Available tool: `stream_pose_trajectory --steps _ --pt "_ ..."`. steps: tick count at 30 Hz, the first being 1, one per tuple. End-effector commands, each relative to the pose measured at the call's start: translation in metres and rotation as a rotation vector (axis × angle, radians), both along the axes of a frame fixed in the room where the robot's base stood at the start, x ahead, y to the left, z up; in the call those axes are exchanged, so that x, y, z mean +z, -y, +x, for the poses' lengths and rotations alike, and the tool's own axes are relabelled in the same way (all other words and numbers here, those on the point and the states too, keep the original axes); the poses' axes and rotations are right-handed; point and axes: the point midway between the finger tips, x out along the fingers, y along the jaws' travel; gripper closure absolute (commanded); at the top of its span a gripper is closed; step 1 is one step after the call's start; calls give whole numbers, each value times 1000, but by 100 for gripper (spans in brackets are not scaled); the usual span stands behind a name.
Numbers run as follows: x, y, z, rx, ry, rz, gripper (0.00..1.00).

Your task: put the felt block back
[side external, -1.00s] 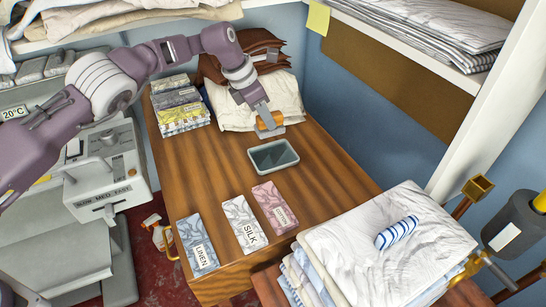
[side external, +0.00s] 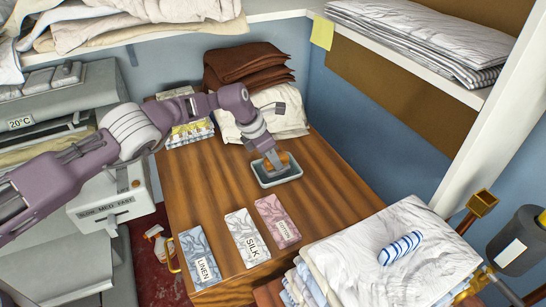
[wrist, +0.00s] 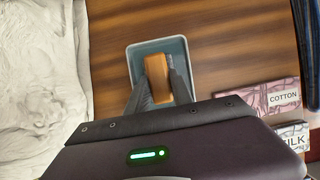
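The felt block is a small orange-brown block (wrist: 157,78), also seen in the side view (side external: 283,160). My gripper (wrist: 160,84) has one finger on each side of it and appears shut on it. The block is over or inside a shallow grey-green tray (side external: 286,178) on the wooden table. In the wrist view the tray's rim (wrist: 134,52) surrounds the block's far end. I cannot tell whether the block touches the tray floor.
Linen (side external: 200,258), silk (side external: 246,238) and cotton (side external: 278,222) cards lie in front of the tray. Folded cream cloth (side external: 275,112) and brown cloth (side external: 245,65) are behind. A white linen stack (side external: 400,255) with a striped roll (side external: 401,247) stands at right. Table right of the tray is clear.

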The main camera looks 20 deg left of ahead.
Motion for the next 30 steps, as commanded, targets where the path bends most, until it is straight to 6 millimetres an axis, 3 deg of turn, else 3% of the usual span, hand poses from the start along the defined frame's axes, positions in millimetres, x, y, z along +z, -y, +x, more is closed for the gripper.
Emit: stream_pose_trajectory --steps 1,3,14,20,27,30 --pt "0 0 0 0 0 0 63" --pt "0 0 0 0 0 0 51" --pt "4 0 0 1 0 0 51" --pt "33 -8 -8 4 1 -3 51" --pt "90 -25 -25 0 2 -2 51" --pt "105 -30 -29 0 1 -1 51"
